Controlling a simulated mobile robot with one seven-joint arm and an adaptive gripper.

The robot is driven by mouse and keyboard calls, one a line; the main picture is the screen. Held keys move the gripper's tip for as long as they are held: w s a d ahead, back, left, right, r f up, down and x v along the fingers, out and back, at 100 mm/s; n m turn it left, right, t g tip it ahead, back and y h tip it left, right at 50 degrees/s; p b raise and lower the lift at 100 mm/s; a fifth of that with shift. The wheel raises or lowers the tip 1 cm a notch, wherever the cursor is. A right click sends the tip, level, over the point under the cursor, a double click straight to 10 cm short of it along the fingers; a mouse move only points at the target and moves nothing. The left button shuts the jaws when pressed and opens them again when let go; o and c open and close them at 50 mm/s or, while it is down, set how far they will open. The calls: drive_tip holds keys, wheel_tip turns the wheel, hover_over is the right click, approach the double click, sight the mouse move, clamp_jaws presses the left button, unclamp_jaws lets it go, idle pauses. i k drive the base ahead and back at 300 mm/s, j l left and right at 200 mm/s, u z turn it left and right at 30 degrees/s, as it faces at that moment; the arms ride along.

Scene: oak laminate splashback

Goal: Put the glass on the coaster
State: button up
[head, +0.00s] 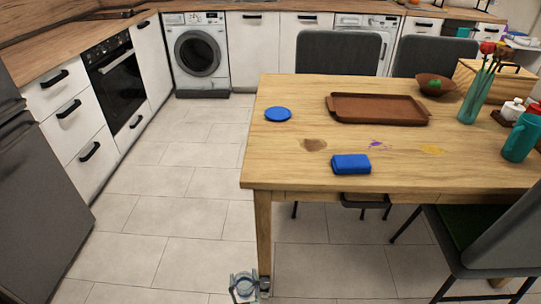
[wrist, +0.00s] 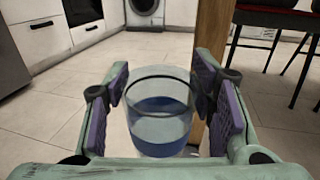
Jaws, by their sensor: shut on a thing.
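The clear glass (wrist: 159,112) is upright between the purple pads of my gripper (wrist: 162,100) in the wrist view, with blue showing in its lower part. My gripper is shut on the glass. In the head view the glass (head: 242,287) and my gripper (head: 250,288) are small at the bottom edge, low beside the table's near left leg. A round blue disc, which looks like the coaster (head: 278,114), lies flat near the left edge of the table, well above and apart from the glass.
A table leg (wrist: 212,50) stands just behind the glass. Floor left of the table is clear.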

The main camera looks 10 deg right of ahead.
sight(278, 113)
drive_tip(key=i+j, duration=0.15)
drive_tip(key=j, duration=0.2)
drive_tip(key=i+j+z, duration=0.15)
drive_tip(key=j, duration=0.2)
drive_tip(key=i+j, duration=0.2)
drive_tip(key=j, duration=0.15)
drive_tip(key=i+j+z, duration=0.1)
drive_tip(key=j, duration=0.3)
drive_tip(key=i+j, duration=0.2)
drive_tip(key=j, duration=0.15)
drive_tip(key=i+j+z, duration=0.15)
drive_tip(key=j, duration=0.25)
drive_tip(key=i+j, duration=0.1)
drive_tip(key=j, duration=0.25)
drive_tip(key=i+j+z, duration=0.1)
drive_tip(key=j, duration=0.3)
